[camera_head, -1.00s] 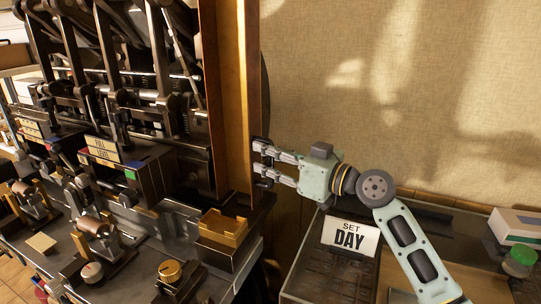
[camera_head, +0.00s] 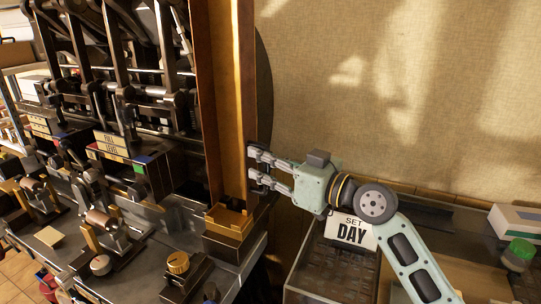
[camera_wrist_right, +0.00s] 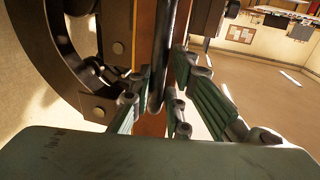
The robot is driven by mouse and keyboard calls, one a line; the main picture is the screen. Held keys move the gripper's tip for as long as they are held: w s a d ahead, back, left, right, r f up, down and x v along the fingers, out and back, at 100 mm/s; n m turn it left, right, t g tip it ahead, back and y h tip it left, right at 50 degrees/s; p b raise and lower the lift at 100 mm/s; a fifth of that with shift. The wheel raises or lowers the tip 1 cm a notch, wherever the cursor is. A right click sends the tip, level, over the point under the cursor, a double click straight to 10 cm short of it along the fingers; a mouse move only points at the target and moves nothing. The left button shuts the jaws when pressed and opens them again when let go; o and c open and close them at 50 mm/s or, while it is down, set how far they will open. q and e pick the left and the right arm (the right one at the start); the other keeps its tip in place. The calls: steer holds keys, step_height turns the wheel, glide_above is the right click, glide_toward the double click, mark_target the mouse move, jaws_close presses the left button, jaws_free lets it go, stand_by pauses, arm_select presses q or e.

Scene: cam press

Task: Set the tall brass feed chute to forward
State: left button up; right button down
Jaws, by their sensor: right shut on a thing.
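The tall brass feed chute (camera_head: 233,90) stands upright at the right side of the machine in the head view. Its lower end is behind the small brass tray (camera_head: 228,220). My right gripper (camera_head: 254,167) is at the chute's lower right edge. In the right wrist view, my right gripper's fingers (camera_wrist_right: 160,95) are on both sides of a dark upright bar (camera_wrist_right: 157,60) in front of the brown chute face (camera_wrist_right: 147,122). The gripper is shut on this bar; the exact finger contact is partly hidden. My left gripper is not in view.
The dark machine (camera_head: 120,90) fills the left, with a "FULL LEVEL" block (camera_head: 112,145) and a brass knob (camera_head: 178,262). A "SET DAY" sign (camera_head: 351,231) stands on a glass-topped case behind my right arm. The wall at right is bare.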

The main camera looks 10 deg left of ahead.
steer(key=s, duration=0.3)
steer(key=shift+s+a, duration=0.25)
steer(key=shift+a, duration=0.05)
steer(key=c, duration=1.8)
jaws_free()
steer(key=shift+d, duration=0.1)
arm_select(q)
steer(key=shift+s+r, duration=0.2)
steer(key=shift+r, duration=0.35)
arm_select(e)
steer(key=shift+o, duration=0.2)
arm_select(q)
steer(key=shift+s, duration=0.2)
arm_select(e)
steer(key=v, duration=1.2)
